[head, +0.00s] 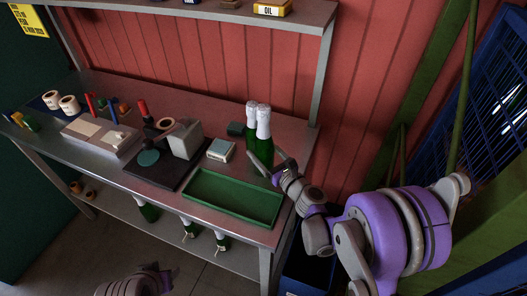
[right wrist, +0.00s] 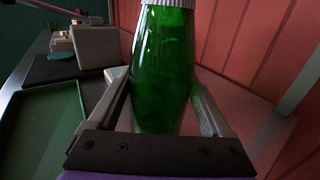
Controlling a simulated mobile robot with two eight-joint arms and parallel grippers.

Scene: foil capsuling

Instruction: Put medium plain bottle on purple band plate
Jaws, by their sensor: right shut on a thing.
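Two green bottles with white tops stand close together at the right end of the bench, a rear one (head: 251,113) and a front one (head: 264,128). My right gripper (head: 273,164) is shut around the lower part of the front bottle. In the right wrist view the held green bottle (right wrist: 163,70) is upright between both fingers, its upper end out of frame. Part of my left arm shows at the bottom edge of the head view; its fingers cannot be made out. I cannot make out a purple band on any plate.
A green tray (head: 232,200) lies left of the held bottle. Beyond it are a small pale box (head: 221,149), a dark board with a teal disc (head: 149,158) and a grey block (head: 186,140). An upper shelf (head: 215,12) runs above.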

